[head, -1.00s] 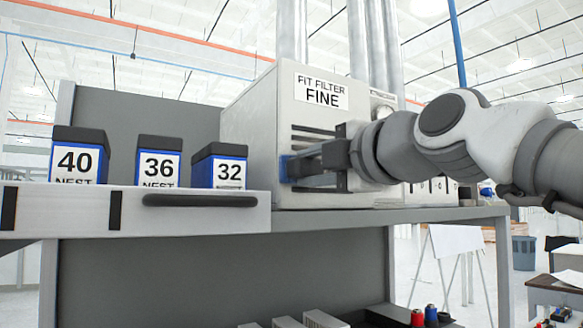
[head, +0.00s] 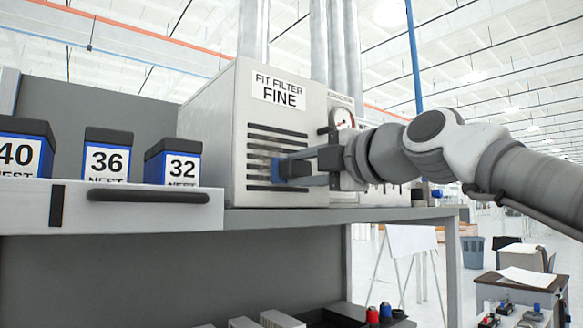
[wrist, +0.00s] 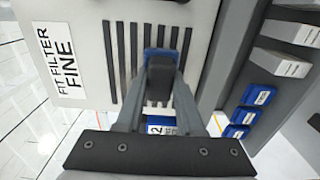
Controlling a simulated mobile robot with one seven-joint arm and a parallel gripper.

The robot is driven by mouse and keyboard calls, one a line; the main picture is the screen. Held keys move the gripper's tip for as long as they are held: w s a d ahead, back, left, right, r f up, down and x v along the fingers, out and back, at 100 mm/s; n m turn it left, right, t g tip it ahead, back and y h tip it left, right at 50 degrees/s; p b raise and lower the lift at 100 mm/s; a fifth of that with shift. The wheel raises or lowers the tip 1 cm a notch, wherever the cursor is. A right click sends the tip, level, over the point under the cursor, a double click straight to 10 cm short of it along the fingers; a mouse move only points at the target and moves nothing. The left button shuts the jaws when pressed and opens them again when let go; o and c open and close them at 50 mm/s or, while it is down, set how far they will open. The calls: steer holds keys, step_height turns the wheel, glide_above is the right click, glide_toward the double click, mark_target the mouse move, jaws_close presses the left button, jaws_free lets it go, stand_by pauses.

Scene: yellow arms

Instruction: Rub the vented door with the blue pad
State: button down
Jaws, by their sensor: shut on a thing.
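The vented door (head: 285,120) is the pale front of a box, with a row of dark slots and a label reading "FIT FILTER FINE". A greyish smear shows over the middle slots. My gripper (head: 297,168) is shut on the blue pad (head: 276,169), in front of the lower slots. In the wrist view, the pad's blue edge (wrist: 160,51) shows beyond a dark block between the fingers (wrist: 161,78). The pad looks to be at the door face; I cannot tell whether it is pressed on. The slots also show in the wrist view (wrist: 133,60).
Blue-and-white boxes numbered 40, 36 (head: 107,157) and 32 (head: 172,163) stand left of the door, behind a tray front with a dark handle (head: 147,196). A gauge (head: 343,118) is just right of the door. The shelf edge (head: 390,214) runs below.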

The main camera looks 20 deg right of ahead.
steer(key=shift+d+r+p, duration=0.1)
steer(key=shift+r+p, duration=0.65)
steer(key=shift+r, duration=0.3)
steer(key=shift+s+a+f+b, duration=0.1)
steer(key=shift+s+a+b, duration=0.05)
steer(key=shift+a+b, duration=0.3)
steer(key=shift+s+a+f+b, duration=0.1)
steer(key=shift+a+b, duration=0.15)
steer(key=shift+a, duration=0.25)
steer(key=shift+s+a+r+b, duration=0.1)
steer(key=shift+s+a+b, duration=0.2)
steer(key=shift+a, duration=0.55)
steer(key=shift+s+a+b, duration=0.2)
steer(key=shift+a+b, duration=0.15)
steer(key=shift+a, duration=0.45)
steer(key=shift+s+a+r+b, duration=0.1)
steer(key=shift+s+a+b, duration=0.2)
steer(key=shift+a, duration=0.55)
steer(key=shift+a+r+p, duration=0.1)
steer(key=shift+r+p, duration=0.75)
steer(key=shift+r, duration=0.15)
steer(key=shift+w+d+p, duration=0.3)
steer(key=shift+w+d, duration=0.05)
steer(key=shift+d, duration=0.85)
steer(key=shift+w+d+p, duration=0.3)
steer(key=shift+w+d, duration=0.1)
steer(key=shift+d, duration=0.75)
steer(key=shift+w+d+p, duration=0.3)
steer(key=shift+w+d, duration=0.05)
steer(key=shift+d, duration=0.85)
